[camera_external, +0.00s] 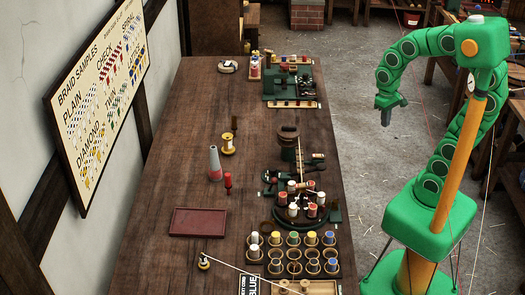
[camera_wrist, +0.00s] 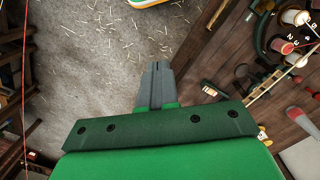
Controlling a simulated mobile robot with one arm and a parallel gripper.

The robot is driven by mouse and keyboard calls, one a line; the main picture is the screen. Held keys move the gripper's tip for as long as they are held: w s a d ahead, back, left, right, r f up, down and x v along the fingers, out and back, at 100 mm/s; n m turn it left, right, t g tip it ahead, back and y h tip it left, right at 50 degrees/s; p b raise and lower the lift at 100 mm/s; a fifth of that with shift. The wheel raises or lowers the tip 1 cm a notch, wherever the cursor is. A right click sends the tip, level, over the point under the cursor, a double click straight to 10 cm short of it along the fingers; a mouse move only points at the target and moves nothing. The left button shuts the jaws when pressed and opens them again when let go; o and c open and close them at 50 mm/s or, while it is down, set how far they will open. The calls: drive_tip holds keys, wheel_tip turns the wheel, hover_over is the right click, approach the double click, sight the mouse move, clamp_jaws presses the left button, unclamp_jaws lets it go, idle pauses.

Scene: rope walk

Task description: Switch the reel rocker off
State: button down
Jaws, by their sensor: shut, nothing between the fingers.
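My gripper (camera_external: 387,116) is shut and empty, hanging over the floor to the right of the bench, apart from everything. In the wrist view its grey fingers (camera_wrist: 156,84) are together and point up the picture. A dark green braiding machine (camera_external: 278,214) with white and red bobbins stands on the bench's right side; part of it shows at the upper right of the wrist view (camera_wrist: 261,38). A second green machine (camera_external: 271,88) stands at the bench's far end. I cannot make out the reel rocker or its position in either view; it is too small or hidden.
The long wooden bench (camera_external: 187,130) has clear surface along its left. It carries a red tray (camera_external: 198,222), a grey cone (camera_external: 214,165), a red bobbin (camera_external: 228,182) and a bobbin rack (camera_external: 281,262). Straw-strewn floor (camera_external: 352,130) lies right of it.

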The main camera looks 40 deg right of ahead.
drive_tip(key=s+d+n, duration=0.1)
drive_tip(key=s+d, duration=0.1)
drive_tip(key=s, duration=0.6)
drive_tip(key=shift+s+g, duration=0.35)
drive_tip(key=shift+g, duration=0.05)
drive_tip(key=c, duration=1.7)
unclamp_jaws()
drive_tip(key=shift+s, duration=0.25)
drive_tip(key=shift+o, duration=1.3)
drive_tip(key=shift+w, duration=0.1)
drive_tip(key=o, duration=0.5)
drive_tip(key=w+n, duration=0.1)
drive_tip(key=w, duration=0.3)
drive_tip(key=w+a+n, duration=0.1)
drive_tip(key=w, duration=0.1)
drive_tip(key=shift+w+f+n, duration=0.1)
drive_tip(key=shift+f+n, duration=0.15)
drive_tip(key=shift+n, duration=0.05)
drive_tip(key=n+t, duration=0.2)
drive_tip(key=n, duration=0.5)
approach(318, 155)
drive_tip(key=shift+f, duration=3.9)
